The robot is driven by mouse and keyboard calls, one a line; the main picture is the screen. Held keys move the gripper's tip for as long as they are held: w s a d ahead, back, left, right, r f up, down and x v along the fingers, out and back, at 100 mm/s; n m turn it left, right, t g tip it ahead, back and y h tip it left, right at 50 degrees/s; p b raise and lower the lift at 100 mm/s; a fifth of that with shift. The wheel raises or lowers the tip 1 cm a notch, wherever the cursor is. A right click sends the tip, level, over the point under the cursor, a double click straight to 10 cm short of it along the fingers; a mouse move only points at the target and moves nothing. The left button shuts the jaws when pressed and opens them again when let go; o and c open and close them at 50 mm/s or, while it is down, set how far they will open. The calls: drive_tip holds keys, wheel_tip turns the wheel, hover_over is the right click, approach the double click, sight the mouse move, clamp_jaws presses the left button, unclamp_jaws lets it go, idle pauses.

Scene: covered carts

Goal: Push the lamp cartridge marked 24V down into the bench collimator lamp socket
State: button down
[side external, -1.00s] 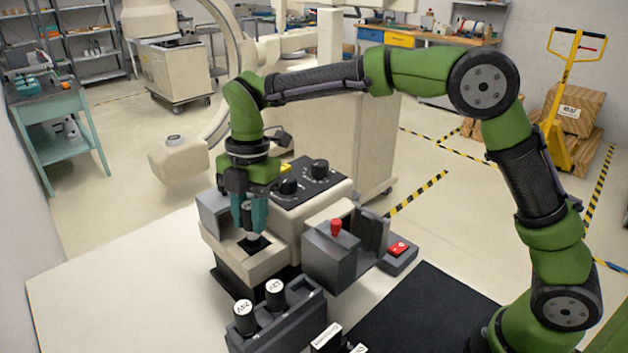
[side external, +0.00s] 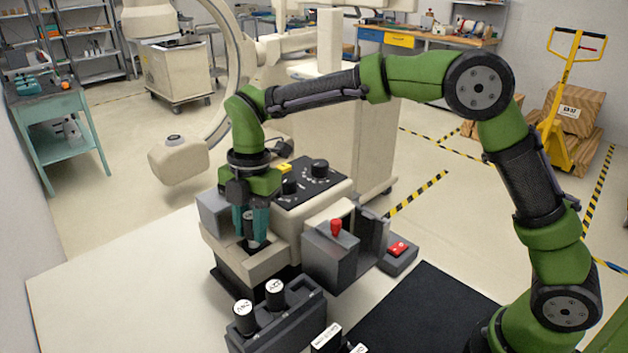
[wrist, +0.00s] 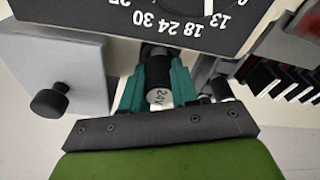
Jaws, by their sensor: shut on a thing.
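In the side external view, the fingertips are low at the opening in the top of the beige bench collimator (side external: 236,262). The cartridge's dark body (side external: 252,246) shows between them, roughly upright. Its lower end and the socket are hidden, so I cannot tell how deep it sits.
A dial panel (side external: 326,187) stands behind the socket. A dark rack (side external: 297,323) with two black white-capped cartridges stands in front. White table (side external: 110,290) is clear at left.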

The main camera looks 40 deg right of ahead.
drive_tip(key=shift+f, duration=0.65)
drive_tip(key=c, duration=0.8)
unclamp_jaws()
drive_tip(key=r, duration=0.5)
drive_tip(key=d+r, duration=0.1)
drive_tip(key=r, duration=0.5)
drive_tip(key=w+d+r, duration=0.1)
drive_tip(key=r, duration=0.4)
drive_tip(key=shift+d+r, duration=0.1)
drive_tip(key=shift+r, duration=0.3)
